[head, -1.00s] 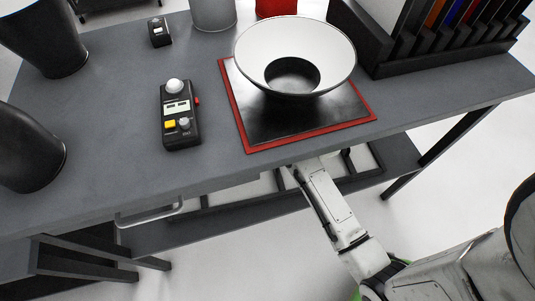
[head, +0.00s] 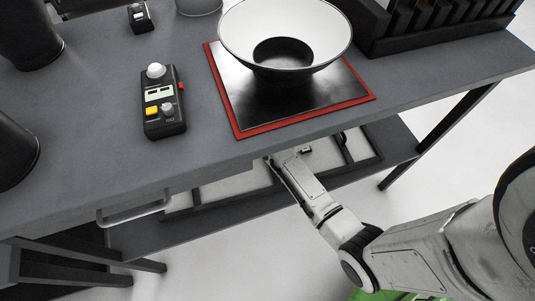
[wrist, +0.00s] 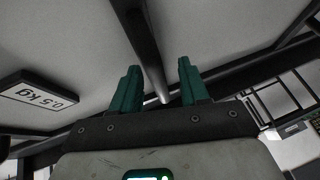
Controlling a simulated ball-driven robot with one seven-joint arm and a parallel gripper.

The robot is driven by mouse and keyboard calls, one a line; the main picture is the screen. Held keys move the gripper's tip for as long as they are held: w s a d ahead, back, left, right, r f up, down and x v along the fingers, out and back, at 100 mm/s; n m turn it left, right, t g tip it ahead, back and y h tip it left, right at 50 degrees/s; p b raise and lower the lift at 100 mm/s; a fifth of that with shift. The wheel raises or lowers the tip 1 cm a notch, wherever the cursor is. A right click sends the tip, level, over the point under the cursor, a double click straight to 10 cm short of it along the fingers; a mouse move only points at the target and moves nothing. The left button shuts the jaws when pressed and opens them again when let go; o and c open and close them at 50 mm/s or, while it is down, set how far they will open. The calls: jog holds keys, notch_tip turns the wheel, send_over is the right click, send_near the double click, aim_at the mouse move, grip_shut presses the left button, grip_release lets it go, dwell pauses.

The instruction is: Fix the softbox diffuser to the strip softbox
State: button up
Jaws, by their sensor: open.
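I cannot pick out the strip softbox or its diffuser in either view. My gripper (wrist: 157,78) shows in the wrist view with its two teal fingers apart and nothing clearly held between them. A dark bar of the table frame runs behind the fingers. In the head view my forearm reaches in under the front edge of the table (head: 70,160), and the tabletop hides the gripper.
A white bowl-shaped dish (head: 240,30) stands on a red-edged black pad (head: 245,117). A black control box (head: 160,100) is left of it. A slotted rack (head: 425,40) stands back right. A 0.5 kg plate (wrist: 38,97) shows left in the wrist view.

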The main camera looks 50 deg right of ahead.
jog(key=shift+c, duration=0.3)
grip_shut()
jog(key=shift+r, duration=0.1)
